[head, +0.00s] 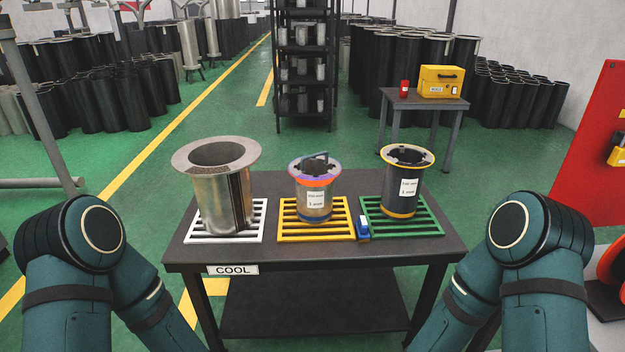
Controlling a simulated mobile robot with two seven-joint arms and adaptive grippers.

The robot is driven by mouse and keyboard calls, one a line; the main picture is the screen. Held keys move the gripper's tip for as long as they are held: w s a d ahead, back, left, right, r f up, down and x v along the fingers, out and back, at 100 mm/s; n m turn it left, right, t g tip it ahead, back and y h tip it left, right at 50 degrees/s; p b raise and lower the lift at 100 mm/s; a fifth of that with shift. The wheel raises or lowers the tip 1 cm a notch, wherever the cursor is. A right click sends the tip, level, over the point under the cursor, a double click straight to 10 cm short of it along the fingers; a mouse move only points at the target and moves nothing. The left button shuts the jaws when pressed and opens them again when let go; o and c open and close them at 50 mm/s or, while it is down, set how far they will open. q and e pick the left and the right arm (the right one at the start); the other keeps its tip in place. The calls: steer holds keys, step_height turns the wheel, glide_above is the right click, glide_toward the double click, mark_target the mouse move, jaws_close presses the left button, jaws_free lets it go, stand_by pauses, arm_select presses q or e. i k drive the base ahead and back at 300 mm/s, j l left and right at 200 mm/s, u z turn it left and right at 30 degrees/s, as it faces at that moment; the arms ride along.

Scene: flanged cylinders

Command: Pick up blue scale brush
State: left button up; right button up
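A small blue object with a white or pale part, likely the blue scale brush (363,229), lies on the dark table (330,262) near its front edge. It sits in the narrow gap between the yellow grate (288,236) and the green grate (428,229). Its fine details are too small to tell. My two teal arms show at the lower left and lower right, bent downward. Neither gripper is in view.
A large flanged metal cylinder (222,195) stands on a white grate (195,238). A smaller flanged cylinder (313,205) stands on the yellow grate. A dark yellow-rimmed cylinder (396,198) stands on the green grate, close behind the brush. A "COOL" label (233,270) hangs on the table's front.

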mark_target(361, 225)
steer(key=k+j+z, duration=0.1)
steer(key=j+z, duration=0.35)
steer(key=j, duration=0.95)
